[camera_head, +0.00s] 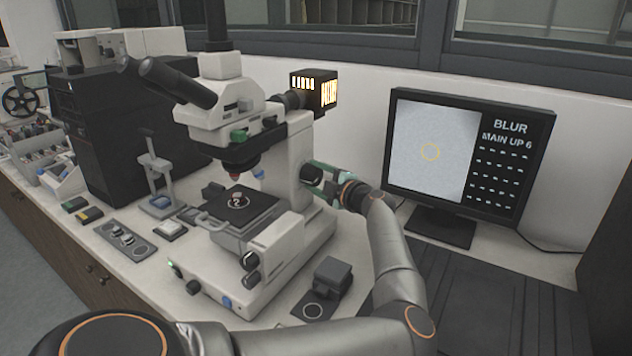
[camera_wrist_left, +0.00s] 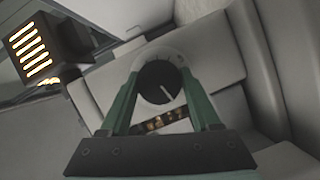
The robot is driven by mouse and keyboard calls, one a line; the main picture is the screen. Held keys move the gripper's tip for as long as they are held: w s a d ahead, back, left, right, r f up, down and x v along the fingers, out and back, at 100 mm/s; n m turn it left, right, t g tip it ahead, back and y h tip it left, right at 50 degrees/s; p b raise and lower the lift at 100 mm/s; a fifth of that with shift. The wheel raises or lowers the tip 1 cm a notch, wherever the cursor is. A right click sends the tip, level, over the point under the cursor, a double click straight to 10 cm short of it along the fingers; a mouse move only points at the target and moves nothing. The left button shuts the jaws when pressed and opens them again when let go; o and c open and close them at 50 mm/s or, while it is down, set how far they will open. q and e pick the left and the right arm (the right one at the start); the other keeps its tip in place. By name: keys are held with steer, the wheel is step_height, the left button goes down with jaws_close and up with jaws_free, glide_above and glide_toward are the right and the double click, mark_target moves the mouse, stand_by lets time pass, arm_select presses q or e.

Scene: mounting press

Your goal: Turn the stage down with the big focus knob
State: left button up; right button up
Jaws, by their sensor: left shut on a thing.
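The white microscope (camera_head: 285,135) stands on the bench with its flat black stage (camera_head: 262,207) under the objectives. The big focus knob (camera_head: 311,175) is on the microscope's right side. In the left wrist view, the knob (camera_wrist_left: 160,82) has a black face with a white line and a pale collar. My left gripper (camera_head: 325,180), with green fingers, is shut on it, one finger on each side (camera_wrist_left: 162,76). My right gripper is out of view.
A monitor (camera_head: 465,150) at right shows a pale picture with a yellow ring and reads "BLUR" and "MAIN UP 6". A lit lamp box (camera_head: 313,92) sits behind the microscope head. A small grey block (camera_head: 333,272) stands in front of my left arm.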

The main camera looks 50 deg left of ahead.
arm_select(q)
steer(key=shift+n, duration=0.3)
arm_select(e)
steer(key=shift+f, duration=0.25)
arm_select(q)
steer(key=o, duration=1.4)
steer(key=shift+c, duration=0.2)
steer(key=shift+d, duration=0.1)
